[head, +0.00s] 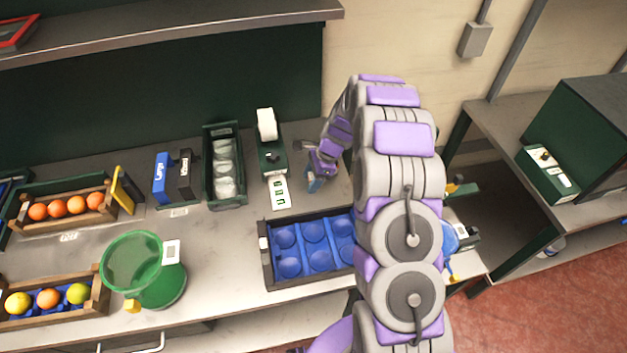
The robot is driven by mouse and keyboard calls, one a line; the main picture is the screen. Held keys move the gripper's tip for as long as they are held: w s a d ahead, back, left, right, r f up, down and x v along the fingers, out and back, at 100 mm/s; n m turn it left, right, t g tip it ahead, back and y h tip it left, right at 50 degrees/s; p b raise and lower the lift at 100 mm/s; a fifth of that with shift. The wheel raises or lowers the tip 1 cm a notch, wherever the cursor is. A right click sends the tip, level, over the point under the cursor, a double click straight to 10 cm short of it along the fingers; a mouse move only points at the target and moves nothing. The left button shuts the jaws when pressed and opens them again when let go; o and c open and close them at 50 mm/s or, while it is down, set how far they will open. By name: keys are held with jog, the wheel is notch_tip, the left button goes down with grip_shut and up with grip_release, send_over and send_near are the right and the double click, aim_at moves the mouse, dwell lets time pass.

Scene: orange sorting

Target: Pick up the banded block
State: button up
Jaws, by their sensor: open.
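My gripper (307,165) is at the back of the bench, right of the label printer, with its fingers apart. A small blue-grey shape shows at its lower finger; I cannot tell whether it is part of the finger or a separate thing. I cannot clearly make out a banded block. A blue block marked "Large" (162,181) and a dark block with a white label (184,176) stand side by side at the back, well left of my gripper. My arm covers much of the bench's right part.
A dark tray with blue cups (268,266) lies in front of my gripper. The label printer (271,158), a green bin of clear packs (223,192), a green round container (145,295) and crates of oranges (62,193) stand to the left. A shelf edge (200,28) crosses above.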

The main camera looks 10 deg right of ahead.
aim_at(311, 174)
jog(key=shift+c, duration=0.2)
grip_shut()
dwell(0.4)
notch_tip(311, 174, up, 10)
jog(key=shift+p, duration=0.9)
